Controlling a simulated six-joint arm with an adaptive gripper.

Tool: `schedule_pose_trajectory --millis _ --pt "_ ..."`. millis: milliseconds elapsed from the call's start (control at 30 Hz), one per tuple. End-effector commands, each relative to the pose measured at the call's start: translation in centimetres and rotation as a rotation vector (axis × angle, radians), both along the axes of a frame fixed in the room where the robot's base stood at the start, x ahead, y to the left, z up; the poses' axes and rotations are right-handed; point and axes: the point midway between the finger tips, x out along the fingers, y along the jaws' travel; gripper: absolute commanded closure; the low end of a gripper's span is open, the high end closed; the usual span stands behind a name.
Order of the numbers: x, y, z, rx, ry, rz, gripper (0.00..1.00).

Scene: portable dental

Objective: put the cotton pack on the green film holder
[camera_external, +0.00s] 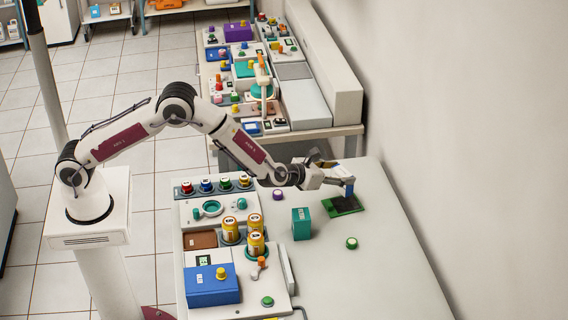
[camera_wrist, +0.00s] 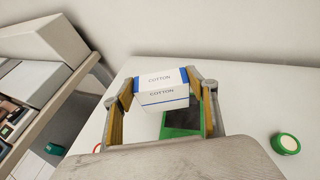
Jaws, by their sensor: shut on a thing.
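The cotton pack (camera_wrist: 162,88) is a white and blue box marked COTTON. My gripper (camera_wrist: 162,92) is shut on it, with a finger on each side. In the external view my gripper (camera_external: 340,180) holds the cotton pack (camera_external: 349,187) at or just above the green film holder (camera_external: 345,205). The green film holder (camera_wrist: 181,132) has a green rim and a dark middle, and is partly hidden behind the pack and my gripper in the wrist view. I cannot tell whether pack and holder touch.
A dental unit with yellow bottles (camera_external: 256,244) fills the table's left side. The front right of the table is clear.

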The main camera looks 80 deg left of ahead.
Motion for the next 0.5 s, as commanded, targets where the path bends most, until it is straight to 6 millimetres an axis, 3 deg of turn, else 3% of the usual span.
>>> schedule_pose_trajectory --millis 300,500 --pt "0.0 0.0 -0.1 0.0 0.0 0.0 0.6" --pt "0.0 0.0 -1.7 -0.001 0.002 0.0 0.6"
